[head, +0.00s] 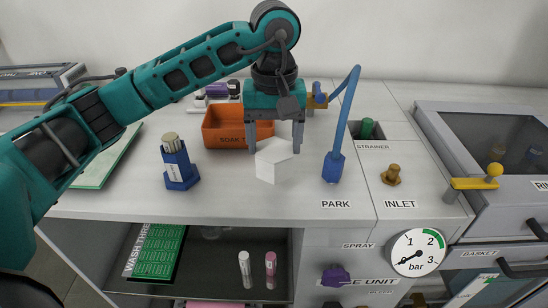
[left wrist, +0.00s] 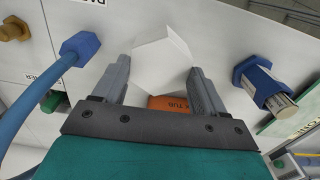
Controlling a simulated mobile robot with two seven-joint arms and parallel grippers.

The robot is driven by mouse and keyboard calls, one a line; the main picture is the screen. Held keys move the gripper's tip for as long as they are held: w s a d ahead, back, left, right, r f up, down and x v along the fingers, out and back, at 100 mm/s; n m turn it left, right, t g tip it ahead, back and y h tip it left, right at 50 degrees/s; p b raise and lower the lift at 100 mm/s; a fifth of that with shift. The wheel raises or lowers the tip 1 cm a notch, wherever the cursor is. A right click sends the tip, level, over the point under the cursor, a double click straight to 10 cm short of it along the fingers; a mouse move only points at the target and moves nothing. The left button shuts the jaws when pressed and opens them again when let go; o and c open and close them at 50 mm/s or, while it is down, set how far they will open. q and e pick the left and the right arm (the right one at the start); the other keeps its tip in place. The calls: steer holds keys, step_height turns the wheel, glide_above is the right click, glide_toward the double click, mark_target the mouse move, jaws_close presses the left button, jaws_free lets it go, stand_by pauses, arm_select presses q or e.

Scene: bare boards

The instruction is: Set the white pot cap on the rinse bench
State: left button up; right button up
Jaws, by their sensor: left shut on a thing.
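The white pot cap (head: 273,162) is a plain, faceted white block in the middle of the head view. My left gripper (head: 275,147) points down from above and is shut on it, one finger on each side. In the left wrist view the cap (left wrist: 163,60) sits between the two fingertips. The white bench top (head: 230,205), which I take as the rinse bench, lies under the cap. I cannot tell whether the cap's underside touches it. My right gripper is not in view.
An orange SOAK tub (head: 225,130) stands behind the cap. A blue hexagonal holder (head: 180,170) stands left, and a blue spout (head: 335,165) stands close on the right. A brass INLET fitting (head: 391,175) is farther right. Bare bench lies in front of the cap.

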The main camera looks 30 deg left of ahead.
mark_target(274, 149)
arm_select(q)
step_height(274, 149, down, 4)
steer(key=shift+f, duration=0.2)
steer(key=shift+f, duration=0.1)
steer(key=o, duration=1.1)
steer(key=shift+r, duration=0.2)
step_height(274, 149, up, 12)
steer(key=shift+f+p, duration=0.1)
steer(key=shift+p, duration=0.25)
